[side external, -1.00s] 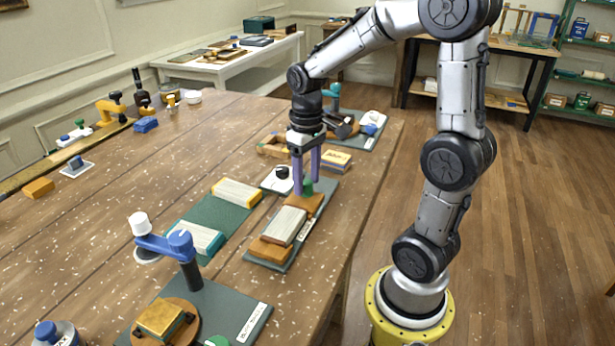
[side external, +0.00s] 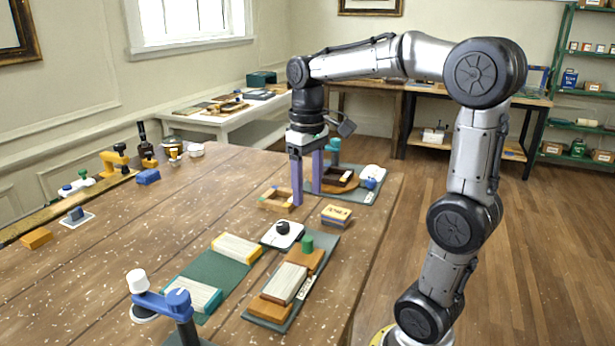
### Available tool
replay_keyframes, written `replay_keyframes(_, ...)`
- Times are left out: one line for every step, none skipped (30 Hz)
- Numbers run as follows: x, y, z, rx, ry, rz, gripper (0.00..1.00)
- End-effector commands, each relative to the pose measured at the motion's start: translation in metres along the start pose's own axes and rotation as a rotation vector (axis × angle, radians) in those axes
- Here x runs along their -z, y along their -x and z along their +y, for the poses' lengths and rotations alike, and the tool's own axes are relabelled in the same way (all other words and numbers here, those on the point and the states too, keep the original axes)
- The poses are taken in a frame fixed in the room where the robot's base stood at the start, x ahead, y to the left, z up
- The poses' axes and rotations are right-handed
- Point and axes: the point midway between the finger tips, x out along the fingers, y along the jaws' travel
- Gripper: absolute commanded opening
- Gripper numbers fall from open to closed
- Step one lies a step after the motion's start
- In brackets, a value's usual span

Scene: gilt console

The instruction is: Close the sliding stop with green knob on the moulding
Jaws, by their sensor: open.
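The stop, a brown wooden block (side external: 304,262) with a green knob (side external: 308,243), sits at the far end of a narrow grey board (side external: 268,311). A pale grooved moulding piece (side external: 284,283) lies right beside it on a brown base, toward the camera. Any small gap between stop and moulding is too fine to tell. My gripper (side external: 307,198), with two purple fingers, is open and empty. It hangs above and beyond the green knob, apart from it.
A white plate with a black knob (side external: 283,230) lies left of the stop. A green mat with pale blocks (side external: 213,271) is at left. A blue-armed clamp (side external: 160,300) stands nearest.

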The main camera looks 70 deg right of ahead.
Motion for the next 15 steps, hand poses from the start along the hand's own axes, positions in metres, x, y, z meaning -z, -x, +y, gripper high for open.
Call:
replay_keyframes(0.001,0.007,0.0,0.0,0.0,0.002,0.61)
replay_keyframes(0.001,0.011,0.0,0.0,0.0,0.002,0.61)
replay_keyframes(0.001,0.014,0.0,0.0,0.0,0.0,0.61)
replay_keyframes(0.001,0.017,0.0,0.0,0.0,0.001,0.61)
replay_keyframes(0.001,0.019,0.0,0.0,0.0,0.001,0.61)
replay_keyframes(0.0,0.021,0.0,0.0,0.0,0.0,0.61)
replay_keyframes(0.0,0.021,0.0,0.0,0.0,-0.001,0.61)
replay_keyframes(0.0,0.022,0.0,0.0,0.0,-0.001,0.61)
replay_keyframes(0.0,0.023,0.0,0.0,0.0,-0.001,0.61)
replay_keyframes(0.0,0.023,0.0,0.0,0.0,-0.001,0.61)
replay_keyframes(0.0,0.023,0.0,0.0,0.0,-0.001,0.61)
replay_keyframes(0.0,0.023,0.0,0.0,0.0,-0.001,0.61)
replay_keyframes(0.0,0.023,0.0,0.0,0.0,-0.001,0.61)
replay_keyframes(0.0,0.023,0.0,0.0,0.0,-0.001,0.61)
replay_keyframes(0.0,0.023,0.0,0.0,0.0,-0.001,0.61)
